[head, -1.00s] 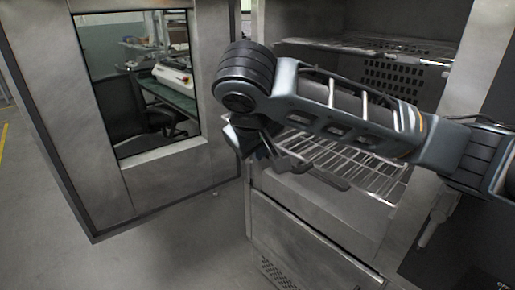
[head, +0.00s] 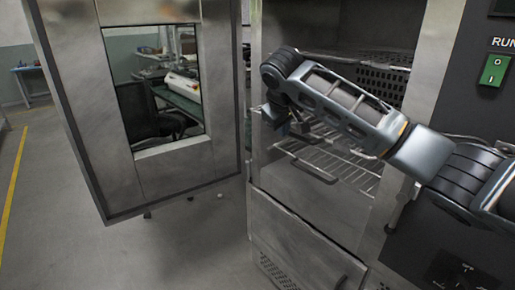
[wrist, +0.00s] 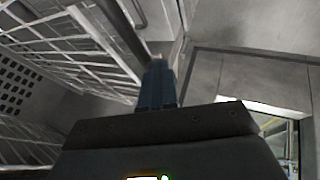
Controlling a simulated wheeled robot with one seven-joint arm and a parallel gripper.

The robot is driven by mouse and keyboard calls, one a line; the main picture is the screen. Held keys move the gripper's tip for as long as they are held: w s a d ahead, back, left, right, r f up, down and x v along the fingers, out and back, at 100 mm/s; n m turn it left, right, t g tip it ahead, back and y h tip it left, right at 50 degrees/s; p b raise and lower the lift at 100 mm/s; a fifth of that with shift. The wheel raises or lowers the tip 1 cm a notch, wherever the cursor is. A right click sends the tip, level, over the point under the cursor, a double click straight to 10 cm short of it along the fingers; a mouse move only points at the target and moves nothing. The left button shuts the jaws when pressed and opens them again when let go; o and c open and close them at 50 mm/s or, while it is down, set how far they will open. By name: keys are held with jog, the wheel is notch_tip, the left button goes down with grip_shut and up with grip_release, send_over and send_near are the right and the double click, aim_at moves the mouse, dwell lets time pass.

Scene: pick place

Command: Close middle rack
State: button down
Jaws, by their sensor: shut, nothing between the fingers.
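An open steel oven-like cabinet (head: 305,215) holds wire racks. One wire rack (head: 355,176) with a dark front handle (head: 313,171) sits low in the opening, its front near the cabinet mouth. Another rack (head: 335,57) is higher up, partly hidden by my arm. I cannot tell for certain which is the middle one. My gripper (head: 300,130) is at the cabinet opening, just above the lower rack. In the wrist view its blue fingers (wrist: 158,84) are together and empty, beside a dark bar and a wire rack (wrist: 50,30). Contact with the rack cannot be told.
The cabinet door (head: 150,190) with a window stands wide open at the left. A control panel with a green switch (head: 493,70) is at the right. A lower steel panel (head: 300,243) closes the cabinet below. Floor (head: 60,215) at the left is clear.

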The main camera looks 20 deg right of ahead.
aim_at(314, 121)
jog(key=w+d, duration=0.1)
jog(key=d, duration=0.2)
jog(key=w+d, duration=0.1)
jog(key=d, duration=0.3)
jog(key=w+d, duration=0.1)
jog(key=d, duration=0.3)
jog(key=shift+w+d+p, duration=0.2)
jog(key=shift+w+p, duration=0.2)
jog(key=shift+w+d+r, duration=0.1)
jog(key=shift+d, duration=0.45)
jog(key=shift+d, duration=0.15)
jog(key=shift+r, duration=0.1)
